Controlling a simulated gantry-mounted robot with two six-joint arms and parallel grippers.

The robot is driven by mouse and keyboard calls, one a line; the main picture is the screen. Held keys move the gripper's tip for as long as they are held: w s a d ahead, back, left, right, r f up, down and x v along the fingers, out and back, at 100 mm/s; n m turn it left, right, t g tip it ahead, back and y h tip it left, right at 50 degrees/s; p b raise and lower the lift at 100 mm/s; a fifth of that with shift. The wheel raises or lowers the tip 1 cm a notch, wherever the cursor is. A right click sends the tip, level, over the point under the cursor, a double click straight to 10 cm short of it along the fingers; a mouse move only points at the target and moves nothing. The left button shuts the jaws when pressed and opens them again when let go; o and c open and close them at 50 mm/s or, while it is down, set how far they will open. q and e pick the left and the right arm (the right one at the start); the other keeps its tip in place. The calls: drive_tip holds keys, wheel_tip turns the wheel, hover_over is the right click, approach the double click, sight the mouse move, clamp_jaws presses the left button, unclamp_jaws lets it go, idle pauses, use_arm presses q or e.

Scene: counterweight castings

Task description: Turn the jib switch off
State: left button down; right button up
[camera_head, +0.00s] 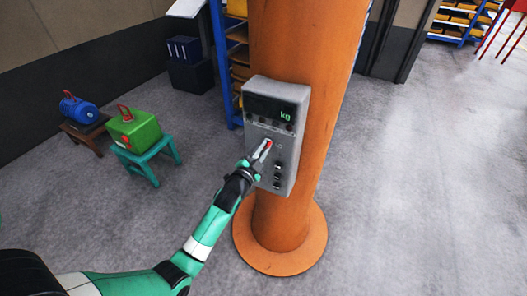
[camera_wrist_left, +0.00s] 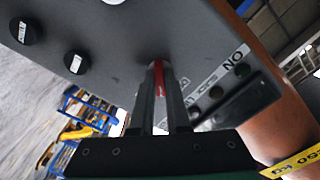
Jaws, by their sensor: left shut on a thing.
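The grey control box (camera_head: 287,98) is mounted on the orange column and has a dark display reading "kg". The jib switch is a small red lever (camera_head: 268,144) on the box's front face. My left gripper (camera_head: 263,149) reaches up to it from the lower left and is shut on the lever. In the left wrist view the red lever (camera_wrist_left: 159,78) shows between the two fingers (camera_wrist_left: 160,95), which hide most of it. My right gripper is not in view.
Black knobs (camera_head: 277,175) sit below the switch, close to the gripper. The orange column (camera_head: 325,115) stands behind the box on a round base. A green casting (camera_head: 135,132) and a blue casting (camera_head: 79,109) rest on stools at the left. The floor at right is clear.

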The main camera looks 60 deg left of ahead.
use_arm(q)
drive_tip(key=shift+n+b, duration=1.85)
drive_tip(key=shift+n, duration=2.85)
drive_tip(key=c, duration=0.9)
unclamp_jaws()
drive_tip(key=v, duration=1.1)
drive_tip(key=shift+s+d, duration=0.2)
drive_tip(key=shift+s, duration=0.05)
